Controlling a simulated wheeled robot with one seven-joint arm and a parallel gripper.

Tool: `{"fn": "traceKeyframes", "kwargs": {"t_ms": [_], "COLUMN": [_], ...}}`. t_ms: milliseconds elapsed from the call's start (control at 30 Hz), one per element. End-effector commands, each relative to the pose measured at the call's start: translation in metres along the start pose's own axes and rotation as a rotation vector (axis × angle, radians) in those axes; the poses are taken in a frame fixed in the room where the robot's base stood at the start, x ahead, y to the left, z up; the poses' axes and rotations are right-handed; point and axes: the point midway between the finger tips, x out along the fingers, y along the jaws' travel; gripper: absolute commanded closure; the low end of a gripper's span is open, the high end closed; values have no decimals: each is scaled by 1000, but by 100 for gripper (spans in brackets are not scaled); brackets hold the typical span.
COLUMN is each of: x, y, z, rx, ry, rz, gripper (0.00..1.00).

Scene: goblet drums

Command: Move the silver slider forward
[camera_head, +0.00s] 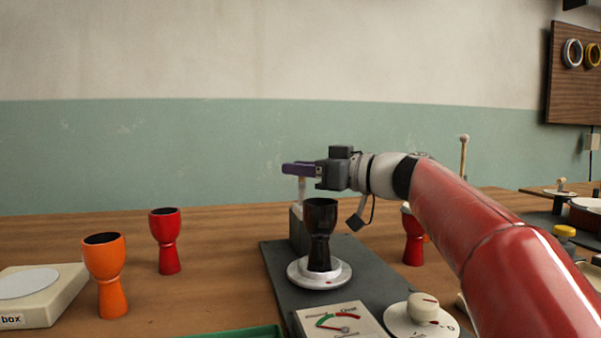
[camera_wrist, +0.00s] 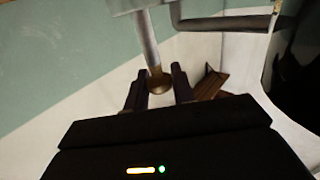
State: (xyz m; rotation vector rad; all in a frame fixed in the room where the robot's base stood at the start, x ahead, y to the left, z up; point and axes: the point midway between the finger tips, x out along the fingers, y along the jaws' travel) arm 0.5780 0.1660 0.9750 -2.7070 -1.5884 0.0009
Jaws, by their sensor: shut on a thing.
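The silver slider (camera_head: 302,189) is a thin upright post at the back of the dark machine base, behind the black goblet drum. It rises from a dark block (camera_head: 297,230). My gripper (camera_head: 298,168) is at the top of the post, reaching in from the right, and is shut on it. In the wrist view the silver post (camera_wrist: 148,42) runs down to a brass-coloured end between the two dark fingers of my gripper (camera_wrist: 158,85). The slider's track is hidden or too small to make out.
A black goblet drum (camera_head: 321,230) stands on a white round plate (camera_head: 319,275) just below my gripper. A gauge (camera_head: 342,322) and a dial (camera_head: 420,318) sit in front. Orange (camera_head: 105,270) and red (camera_head: 166,240) drums stand left. Another red drum (camera_head: 413,240) stands right.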

Motion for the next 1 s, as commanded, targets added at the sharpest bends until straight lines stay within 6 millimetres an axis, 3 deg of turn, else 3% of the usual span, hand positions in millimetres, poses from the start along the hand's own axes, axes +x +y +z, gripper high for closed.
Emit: {"fn": "traceKeyframes", "kwargs": {"t_ms": [33, 167, 467, 1000], "x": [-1, -1, -2, -75], "y": [-2, -2, -1, -1], "z": [1, 1, 1, 2], "rx": [-2, -2, -2, -1], "ry": [-6, -5, -4, -4], "rz": [-8, -7, -4, -3], "gripper": [74, 57, 57, 57]}}
